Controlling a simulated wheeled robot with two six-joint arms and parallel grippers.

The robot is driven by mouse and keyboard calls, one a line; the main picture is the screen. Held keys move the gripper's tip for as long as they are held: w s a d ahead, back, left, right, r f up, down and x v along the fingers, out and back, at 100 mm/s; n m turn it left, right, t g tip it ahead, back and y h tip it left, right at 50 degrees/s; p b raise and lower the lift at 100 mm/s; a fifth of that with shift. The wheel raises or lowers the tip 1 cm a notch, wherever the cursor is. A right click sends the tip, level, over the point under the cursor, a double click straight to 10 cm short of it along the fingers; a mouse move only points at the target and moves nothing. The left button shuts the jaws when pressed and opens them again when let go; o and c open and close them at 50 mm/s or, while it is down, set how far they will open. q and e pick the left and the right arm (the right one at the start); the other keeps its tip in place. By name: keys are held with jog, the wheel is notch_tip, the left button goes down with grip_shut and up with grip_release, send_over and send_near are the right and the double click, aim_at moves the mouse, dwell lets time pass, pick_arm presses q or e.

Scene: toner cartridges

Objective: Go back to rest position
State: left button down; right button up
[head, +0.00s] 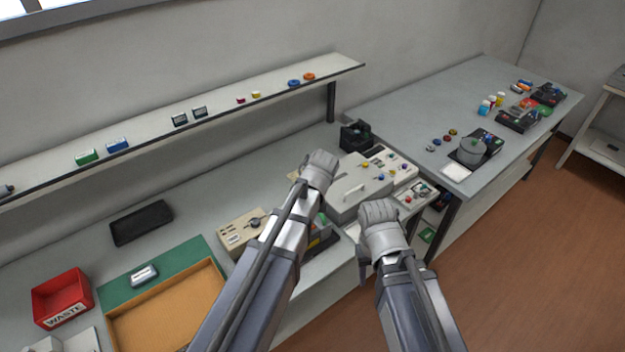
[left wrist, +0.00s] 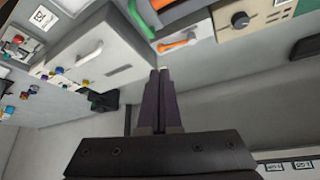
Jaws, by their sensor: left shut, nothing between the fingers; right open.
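My left gripper (head: 320,164) is over the left bench, in front of a grey machine (head: 358,189) with a handle and coloured knobs. In the left wrist view its two dark fingers (left wrist: 161,85) are together with nothing between them. My right gripper (head: 378,213) is open, just right of and nearer than the left one, by the machine's front edge. Its fingertips are mostly hidden behind its own body. No held object is seen at either gripper.
A beige box with a dark knob (head: 240,231) and a dark device (head: 322,240) lie near my left arm. A red waste bin (head: 62,297) and a green-edged tray (head: 120,296) are at left. A shelf (head: 220,112) runs behind. The right table (head: 430,108) holds several small items.

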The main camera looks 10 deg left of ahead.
pick_arm(q)
jog(key=s+d+f+m+g+b, duration=0.2)
jog(key=s+d+f+m, duration=0.1)
jog(key=s, duration=0.8)
jog(key=s+d+f+m+g+h+b, duration=0.1)
jog(key=s+d+f+m+g+b, duration=0.1)
jog(key=s, duration=1)
notch_tip(320, 180, down, 2)
jog(key=d+m+g, duration=0.1)
jog(key=d+m, duration=0.1)
jog(key=m, duration=0.1)
jog(key=shift+s+d+m+g, duration=0.25)
jog(key=shift+d+m+g, duration=0.05)
jog(key=shift+d, duration=0.05)
